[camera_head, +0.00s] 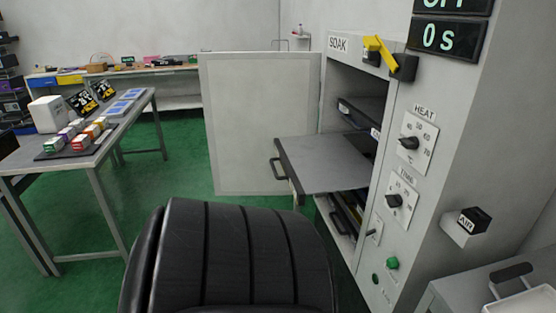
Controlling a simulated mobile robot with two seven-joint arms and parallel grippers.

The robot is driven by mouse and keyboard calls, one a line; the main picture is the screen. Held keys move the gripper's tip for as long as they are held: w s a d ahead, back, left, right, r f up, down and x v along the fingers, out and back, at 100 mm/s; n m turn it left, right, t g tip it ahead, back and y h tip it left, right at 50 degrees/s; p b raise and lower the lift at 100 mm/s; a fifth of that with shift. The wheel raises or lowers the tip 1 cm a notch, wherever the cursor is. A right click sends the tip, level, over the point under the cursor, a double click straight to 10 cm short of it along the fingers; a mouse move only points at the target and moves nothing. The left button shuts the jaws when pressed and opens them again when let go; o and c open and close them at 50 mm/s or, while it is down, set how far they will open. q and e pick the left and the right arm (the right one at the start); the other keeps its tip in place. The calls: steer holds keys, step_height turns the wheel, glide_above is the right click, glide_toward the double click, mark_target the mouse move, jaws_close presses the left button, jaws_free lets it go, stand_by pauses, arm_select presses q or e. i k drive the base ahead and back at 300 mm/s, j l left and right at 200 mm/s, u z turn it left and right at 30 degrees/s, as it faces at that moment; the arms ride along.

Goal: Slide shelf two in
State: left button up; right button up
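A grey cabinet labelled SOAK (340,43) stands at the right with its door (258,120) swung open to the left. A flat grey shelf (328,165) sticks well out of the middle of the opening. Its dark handle (277,169) is at the front edge, facing left. A dark shelf (366,110) sits inside above it. Another dark shelf (345,212) sits low in the opening, partly hidden. I cannot read which shelf carries number two. Neither of my grippers is in view.
A yellow lever (381,55) is at the cabinet's top. Dials for heat (409,143) and time (395,201) and a green button (392,263) are on its front. A table (95,142) with small boxes stands left.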

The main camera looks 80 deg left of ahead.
mark_target(321, 163)
steer(key=k+u, duration=0.1)
steer(key=u, duration=2.4)
